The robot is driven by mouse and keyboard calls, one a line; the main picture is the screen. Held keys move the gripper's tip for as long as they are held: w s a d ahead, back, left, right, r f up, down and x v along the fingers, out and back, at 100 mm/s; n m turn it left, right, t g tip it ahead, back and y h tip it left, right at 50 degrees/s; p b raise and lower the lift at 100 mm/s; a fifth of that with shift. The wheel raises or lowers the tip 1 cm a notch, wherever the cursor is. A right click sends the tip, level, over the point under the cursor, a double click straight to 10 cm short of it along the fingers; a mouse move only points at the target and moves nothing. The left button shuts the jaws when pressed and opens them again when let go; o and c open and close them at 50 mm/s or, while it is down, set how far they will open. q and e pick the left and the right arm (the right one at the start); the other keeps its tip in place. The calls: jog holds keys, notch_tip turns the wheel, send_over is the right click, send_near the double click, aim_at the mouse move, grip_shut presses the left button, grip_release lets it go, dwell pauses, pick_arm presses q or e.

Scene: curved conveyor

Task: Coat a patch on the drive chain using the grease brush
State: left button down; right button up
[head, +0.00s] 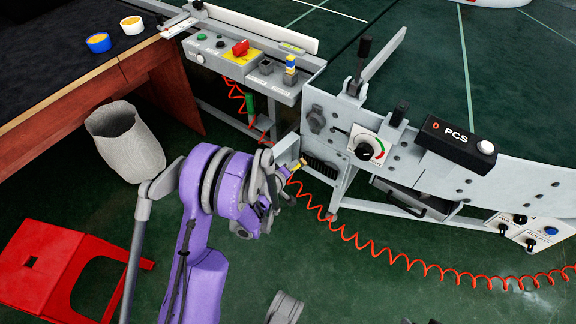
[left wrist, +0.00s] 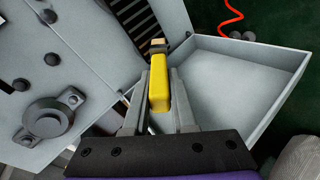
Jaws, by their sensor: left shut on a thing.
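My left gripper (head: 287,178) is at the conveyor's near end, shut on the yellow handle of the grease brush (head: 297,165). In the left wrist view the brush (left wrist: 159,92) stands between the two fingers, its dark collar and tan tip pointing away from me. The drive chain (head: 320,167) shows as a dark ribbed strip in an opening of the grey frame; it also shows in the left wrist view (left wrist: 137,22). The tip is close to the chain's lower end; I cannot tell whether they touch.
A grey open-topped tray (left wrist: 245,85) lies right beside the brush. A coiled red hose (head: 385,258) hangs below the conveyor (head: 450,180). A red stool (head: 60,262), a grey basket (head: 125,142) and a dark-topped table (head: 60,75) with two small bowls stand left.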

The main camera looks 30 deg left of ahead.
pick_arm(q)
jog(key=s+d+b, duration=0.1)
jog(key=d+b, duration=0.1)
jog(key=d, duration=1.1)
jog(key=shift+b, duration=0.35)
dwell(0.5)
jog(key=shift+a, duration=0.1)
jog(key=a, duration=0.7)
jog(key=shift+w+a+p, duration=0.15)
jog(key=shift+w+p, duration=0.2)
jog(key=shift+p, duration=0.05)
jog(key=a+p, duration=0.1)
jog(key=a, duration=0.6)
jog(key=shift+w+p, duration=0.25)
jog(key=shift+p, duration=0.1)
dwell(0.4)
jog(key=s, duration=0.6)
jog(key=shift+a+b, duration=0.25)
jog(key=shift+b, duration=0.15)
jog(key=shift+s, duration=0.15)
